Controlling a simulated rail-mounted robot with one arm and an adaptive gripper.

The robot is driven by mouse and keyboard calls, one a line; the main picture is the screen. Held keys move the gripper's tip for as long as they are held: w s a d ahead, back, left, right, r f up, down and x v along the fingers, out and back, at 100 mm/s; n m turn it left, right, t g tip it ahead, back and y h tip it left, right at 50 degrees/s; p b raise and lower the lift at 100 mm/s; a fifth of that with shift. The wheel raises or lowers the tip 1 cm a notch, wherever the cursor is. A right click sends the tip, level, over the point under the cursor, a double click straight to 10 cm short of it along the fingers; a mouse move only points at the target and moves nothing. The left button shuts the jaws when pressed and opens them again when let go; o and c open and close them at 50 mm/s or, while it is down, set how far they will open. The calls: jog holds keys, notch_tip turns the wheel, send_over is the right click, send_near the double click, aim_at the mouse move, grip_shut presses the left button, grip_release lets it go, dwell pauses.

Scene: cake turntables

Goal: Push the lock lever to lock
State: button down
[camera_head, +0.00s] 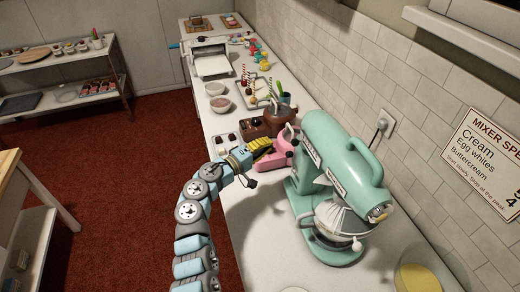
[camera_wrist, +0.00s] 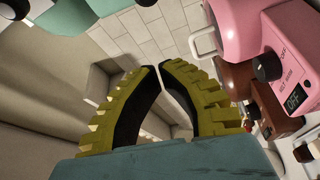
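The mint-green stand mixer (camera_head: 335,150) stands on the counter with a bowl (camera_head: 335,215) under its head. A small knob (camera_head: 378,214) shows at the head's front end. I cannot make out which part is the lock lever. My gripper (camera_head: 268,147) is left of the mixer, beside the pink appliance, apart from the mixer's head. In the wrist view its yellow ribbed fingers (camera_wrist: 161,66) come together at the tips with nothing between them. Part of a mint-green body (camera_wrist: 95,10), likely the mixer, shows at the top left there.
The pink appliance (camera_head: 284,150) is close to my gripper; its dial face shows in the wrist view (camera_wrist: 285,60). Brown appliances (camera_head: 280,117), bowls (camera_head: 220,104) and treats stand farther back. A tiled wall (camera_head: 400,90) is behind the mixer. The counter's near left part (camera_head: 255,225) is clear.

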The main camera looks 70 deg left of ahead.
jog(key=shift+w+d+f+p, duration=0.1)
jog(key=shift+w+d+p, duration=0.15)
jog(key=shift+w+d, duration=0.35)
jog(key=shift+w+d+f+p, duration=0.1)
jog(key=shift+w+d+p, duration=0.15)
jog(key=shift+w, duration=0.55)
jog(key=shift+w+d+p, duration=0.25)
jog(key=shift+w+d, duration=0.2)
jog(key=shift+w, duration=0.25)
jog(key=shift+f+b, duration=0.1)
jog(key=shift+b, duration=0.75)
jog(key=shift+d+r+m+t+b, duration=0.15)
jog(key=shift+r+m+t+b, duration=0.05)
jog(key=shift+m+t+b, duration=0.15)
